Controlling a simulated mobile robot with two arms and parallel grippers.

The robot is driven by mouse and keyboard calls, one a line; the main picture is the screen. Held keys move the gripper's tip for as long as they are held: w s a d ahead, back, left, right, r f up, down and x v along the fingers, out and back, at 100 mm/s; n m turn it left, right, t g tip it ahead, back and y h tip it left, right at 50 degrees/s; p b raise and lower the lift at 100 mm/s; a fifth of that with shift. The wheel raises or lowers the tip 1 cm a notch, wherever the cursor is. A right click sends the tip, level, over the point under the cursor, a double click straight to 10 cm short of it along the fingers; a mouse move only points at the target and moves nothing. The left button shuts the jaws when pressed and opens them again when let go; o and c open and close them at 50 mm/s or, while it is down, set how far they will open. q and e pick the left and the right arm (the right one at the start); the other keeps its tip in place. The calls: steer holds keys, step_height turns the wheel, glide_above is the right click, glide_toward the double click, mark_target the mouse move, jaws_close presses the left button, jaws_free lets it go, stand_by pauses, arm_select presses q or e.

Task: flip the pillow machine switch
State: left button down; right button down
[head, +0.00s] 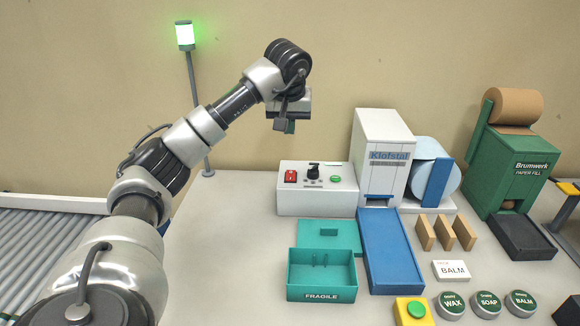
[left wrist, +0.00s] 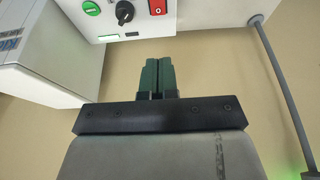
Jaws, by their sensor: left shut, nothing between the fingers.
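The pillow machine is the white Klofstal unit (head: 385,140) with a clear blue film roll on its right side. Its white control box (head: 318,198) stands to its left. On the box is a red rocker switch (head: 291,176), with a black knob (head: 313,171) and a green button (head: 335,179) to its right. My left gripper (head: 287,127) is shut and empty, pointing down, above the control box and apart from it. In the left wrist view its green fingertips (left wrist: 158,70) are together, and the red switch (left wrist: 158,7) shows at the top edge. My right gripper is not in view.
A green-lit lamp on a pole (head: 185,36) stands behind my arm. A teal FRAGILE box (head: 321,293) and a blue tray (head: 392,250) lie in front. A green Brumwerk paper machine (head: 515,165) stands right. A roller conveyor (head: 45,250) is left.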

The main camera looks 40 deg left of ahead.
mark_target(290, 172)
arm_select(q)
steer(key=x, duration=0.4)
steer(key=p+x, duration=0.1)
steer(key=x, duration=0.9)
steer(key=shift+s+d+f, duration=0.15)
steer(key=shift+s+d, duration=0.15)
steer(key=shift+s, duration=0.05)
